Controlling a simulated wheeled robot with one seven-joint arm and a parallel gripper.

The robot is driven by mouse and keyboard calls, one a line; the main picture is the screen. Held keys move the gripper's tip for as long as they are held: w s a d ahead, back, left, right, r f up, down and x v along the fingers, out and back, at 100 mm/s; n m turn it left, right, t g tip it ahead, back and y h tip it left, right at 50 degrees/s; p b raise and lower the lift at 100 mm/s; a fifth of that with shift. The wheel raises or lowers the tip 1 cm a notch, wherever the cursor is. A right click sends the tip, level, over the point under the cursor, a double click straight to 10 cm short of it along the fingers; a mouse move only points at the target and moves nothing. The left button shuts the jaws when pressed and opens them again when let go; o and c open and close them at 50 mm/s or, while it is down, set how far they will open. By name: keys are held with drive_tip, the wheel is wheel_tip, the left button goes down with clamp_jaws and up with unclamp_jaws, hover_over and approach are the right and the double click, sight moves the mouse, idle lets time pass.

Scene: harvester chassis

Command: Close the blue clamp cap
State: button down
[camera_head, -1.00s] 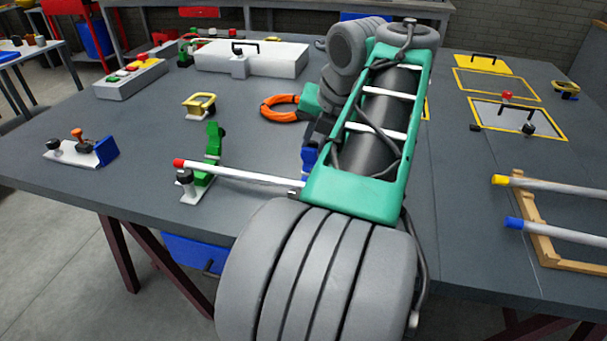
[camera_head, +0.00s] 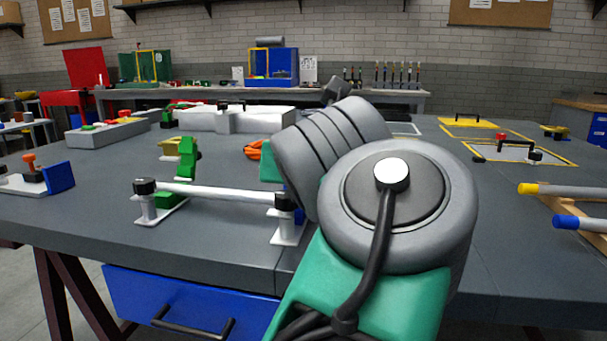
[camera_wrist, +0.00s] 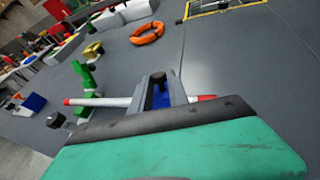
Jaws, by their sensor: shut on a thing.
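In the wrist view the blue clamp cap (camera_wrist: 161,98) shows between the two grey fingers of my gripper (camera_wrist: 160,87), with a black knob by the fingertips. My gripper is shut on it. The cap is at the right part of a white rod (camera_wrist: 112,102) with red ends. In the head view the rod (camera_head: 220,192) lies level across two white stands with black knobs. My arm hides my gripper and most of the blue clamp there. How far the cap is tilted cannot be told. A green clamp (camera_head: 187,158) stands upright by the rod's left part.
An orange ring (camera_wrist: 147,33) and a yellow part (camera_wrist: 93,50) lie farther back. A white box (camera_head: 235,119) stands behind. A blue block (camera_head: 58,177) is at the left. Rods with yellow and blue ends (camera_head: 565,223) rest on a wooden rack at the right.

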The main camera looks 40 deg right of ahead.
drive_tip(key=shift+s+a+f+t+h, duration=0.2)
drive_tip(key=shift+a+f+t+h, duration=0.15)
drive_tip(key=shift+t+h, duration=0.15)
drive_tip(key=shift+r, duration=0.1)
drive_tip(key=c, duration=1.3)
unclamp_jaws()
drive_tip(key=shift+o, duration=0.2)
